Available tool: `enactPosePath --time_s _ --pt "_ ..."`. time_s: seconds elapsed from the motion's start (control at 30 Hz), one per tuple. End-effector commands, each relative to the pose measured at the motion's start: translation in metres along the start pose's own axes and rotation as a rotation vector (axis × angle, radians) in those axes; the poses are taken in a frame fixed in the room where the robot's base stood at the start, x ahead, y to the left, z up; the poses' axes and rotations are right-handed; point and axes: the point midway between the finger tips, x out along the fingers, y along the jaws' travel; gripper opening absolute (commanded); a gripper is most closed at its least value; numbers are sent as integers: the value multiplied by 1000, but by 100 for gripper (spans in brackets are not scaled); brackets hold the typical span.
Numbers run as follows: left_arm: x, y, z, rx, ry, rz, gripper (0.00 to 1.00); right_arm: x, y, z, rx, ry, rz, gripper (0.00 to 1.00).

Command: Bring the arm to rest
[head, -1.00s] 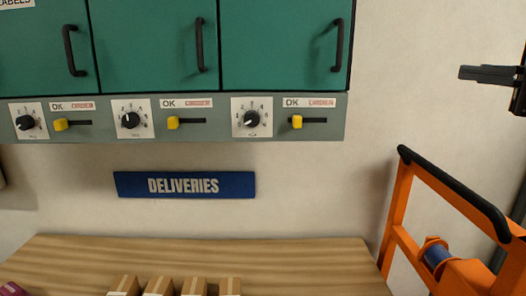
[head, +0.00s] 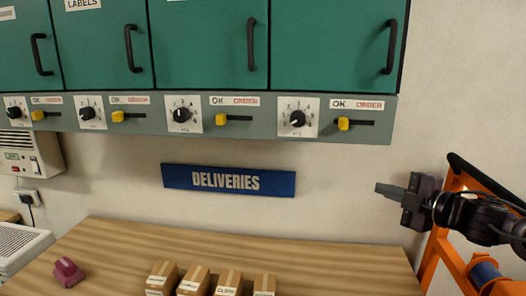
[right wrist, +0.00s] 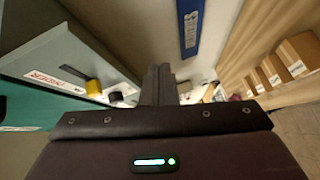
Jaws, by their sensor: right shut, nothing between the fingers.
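My right gripper (head: 392,192) is at the right side of the head view, in front of the bare wall to the right of the blue DELIVERIES sign (head: 229,180). Its fingers are shut with nothing between them, and they point left. In the right wrist view the closed fingers (right wrist: 158,85) also show together, touching nothing. My right arm comes in from the right edge, in front of an orange frame. My left gripper is not in view.
Green cabinets (head: 205,45) hang above a grey strip with dials and yellow sliders. A wooden table (head: 330,268) below holds several small cardboard boxes (head: 228,283) and a maroon object (head: 67,272). An orange frame (head: 436,250) with a black handle stands at right.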

Motion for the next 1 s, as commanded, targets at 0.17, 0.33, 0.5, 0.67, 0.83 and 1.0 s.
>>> enactPosePath --time_s 0.17,0.33,0.5,0.67,0.83,1.0 --pt "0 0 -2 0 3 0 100 27 -134 -26 303 -211 -37 0" --pt "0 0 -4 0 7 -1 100 -7 -242 -50 661 -503 -118 0" --pt "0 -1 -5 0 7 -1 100 -60 -314 -73 942 -760 -226 0" --pt "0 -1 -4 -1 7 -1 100 -101 -352 -94 1116 -924 -316 0" --pt "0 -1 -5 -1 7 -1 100 -140 -380 -117 1265 -1068 -405 0" --pt "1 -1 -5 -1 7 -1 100 -168 -404 -135 1380 -1185 -485 0"
